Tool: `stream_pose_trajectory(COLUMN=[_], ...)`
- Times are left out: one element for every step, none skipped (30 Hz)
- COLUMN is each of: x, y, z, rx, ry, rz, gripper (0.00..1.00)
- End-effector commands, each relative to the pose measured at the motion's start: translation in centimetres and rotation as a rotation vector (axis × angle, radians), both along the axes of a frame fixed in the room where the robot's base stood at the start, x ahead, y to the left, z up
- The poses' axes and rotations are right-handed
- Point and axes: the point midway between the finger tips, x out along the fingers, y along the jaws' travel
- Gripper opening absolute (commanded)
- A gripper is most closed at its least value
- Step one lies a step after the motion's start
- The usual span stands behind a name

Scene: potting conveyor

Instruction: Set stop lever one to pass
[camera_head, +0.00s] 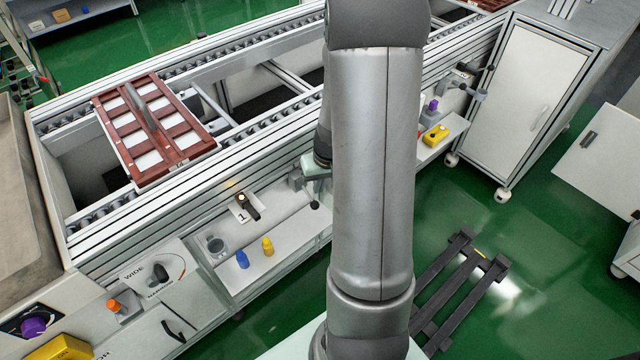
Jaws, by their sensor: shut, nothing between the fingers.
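Stop lever one (251,206) is a short dark lever on the front rail of the conveyor. It sits just above and to the right of a white plate marked 1 (242,217), with a small yellow glow at the rail above it. It is too small here to tell its setting for sure. My arm crosses the middle of the camera_head view, to the right of the lever. A dark part of my wrist shows at the arm's left edge, apart from the lever.
A brown tray (172,150) with pale cells sits on the conveyor. A grey bracket (297,180) stands beside my arm. A WIDE dial (160,273) is at lower left.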

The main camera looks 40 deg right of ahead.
Motion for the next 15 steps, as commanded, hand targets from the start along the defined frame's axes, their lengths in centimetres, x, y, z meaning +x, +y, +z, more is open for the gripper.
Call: stream_pose_trajectory(x=[0.0, 0.0, 0.0, 0.1, 0.1, 0.1, 0.2, 0.2, 0.2, -0.5, -1.3, -2.3, -3.0, -3.7, -4.5], y=[0.0, -0.1, -0.2, -0.2, -0.3, -0.5, -0.6, -0.8, -0.9, -1.1, -1.3, -1.5, -1.6, -1.8, -1.9], z=[0.2, 0.4, 0.8, 1.2, 1.7, 2.4, 3.0, 3.7, 4.6, 4.3, 4.1, 4.2, 4.4, 4.5, 4.7], rx=[0.0, 0.0, 0.0, 0.0, -0.001, -0.002, -0.002, -0.002, -0.003, -0.002, 0.0, -0.001, -0.001, -0.001, -0.001], ry=[-0.001, -0.001, -0.001, -0.001, -0.002, -0.003, -0.003, -0.003, -0.003, -0.001, 0.0, -0.001, -0.001, -0.002, -0.001], rz=[0.0, 0.0, 0.0, 0.001, 0.001, 0.001, 0.002, 0.003, 0.005, 0.003, 0.001, 0.0, 0.0, -0.001, 0.0], gripper=[0.0, 0.0, 0.0, 0.0, 0.0, 0.0, 0.0, 0.0, 0.0, 0.0, 0.0, 0.0, 0.0, 0.0, 0.0])
